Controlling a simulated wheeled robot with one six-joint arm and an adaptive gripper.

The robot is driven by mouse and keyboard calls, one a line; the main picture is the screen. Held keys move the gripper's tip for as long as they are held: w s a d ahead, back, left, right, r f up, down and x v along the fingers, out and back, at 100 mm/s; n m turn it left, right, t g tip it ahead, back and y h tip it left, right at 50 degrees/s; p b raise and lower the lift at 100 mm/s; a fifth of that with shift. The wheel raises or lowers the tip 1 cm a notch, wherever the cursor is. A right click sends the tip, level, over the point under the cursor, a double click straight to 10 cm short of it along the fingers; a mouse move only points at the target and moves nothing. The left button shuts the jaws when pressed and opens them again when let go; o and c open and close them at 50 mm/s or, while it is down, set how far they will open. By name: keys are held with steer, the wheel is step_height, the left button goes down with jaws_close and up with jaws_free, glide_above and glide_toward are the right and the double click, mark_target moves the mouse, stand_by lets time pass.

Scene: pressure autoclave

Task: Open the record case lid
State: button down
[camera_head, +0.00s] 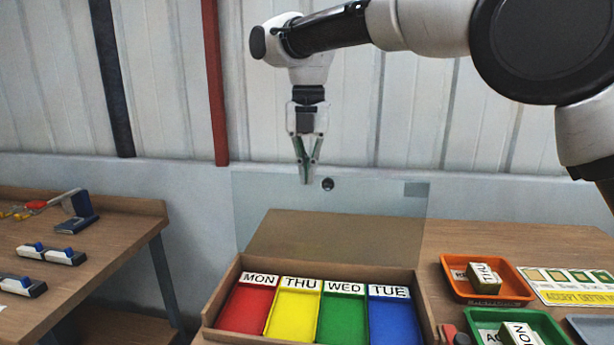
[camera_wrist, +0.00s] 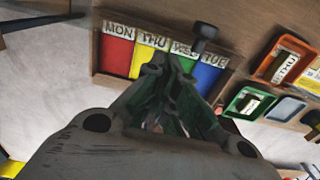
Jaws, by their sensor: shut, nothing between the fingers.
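The record case (camera_head: 425,310) is a wooden box on the table, with red, yellow, green and blue compartments labelled MON, THU, WED and TUE. Its clear lid (camera_head: 380,205) stands raised at the back edge, and the compartments face up uncovered. A dark round knob (camera_head: 327,184) sits near the lid's top edge; it also shows in the wrist view (camera_wrist: 205,30). My gripper (camera_head: 305,181) points down, shut and empty, at the lid's top edge just left of the knob. I cannot tell whether it touches the lid. The wrist view shows the closed fingers (camera_wrist: 165,62) over the case.
An orange tray (camera_head: 455,289) and a green tray (camera_head: 484,318), each with a labelled block, stand right of the case beside a sign (camera_head: 575,285). A separate table (camera_head: 110,235) with blue-and-white items is at left. A corrugated wall with pipes stands behind.

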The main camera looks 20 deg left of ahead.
steer(key=shift+w+a, duration=0.15)
steer(key=shift+w, duration=0.55)
steer(key=shift+r, duration=0.1)
step_height(320, 180, up, 12)
steer(key=shift+w, duration=0.15)
